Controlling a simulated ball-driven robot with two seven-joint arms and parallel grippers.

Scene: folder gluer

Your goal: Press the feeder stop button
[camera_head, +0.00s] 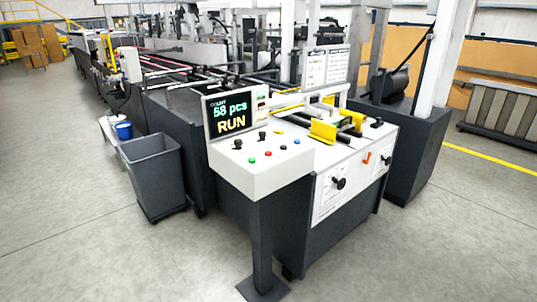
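The control console (262,178) stands at the front of the folder gluer (172,112), on a dark post. Its sloped white top carries a green button (252,160), a red button (268,154), a second reddish button (283,148), a blue button (297,142), a yellow button (278,131) and black knobs (237,144). Button labels are too small to read, so I cannot tell which one is the feeder stop button. The screen (231,116) behind the buttons reads 58 pcs and RUN. Neither of my grippers is in view.
A grey bin (154,174) stands on the floor left of the console. A blue bucket (124,130) is behind it. The machine's front cabinet (345,190) with black handles is right of the console. The floor (95,245) in front and to the left is clear.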

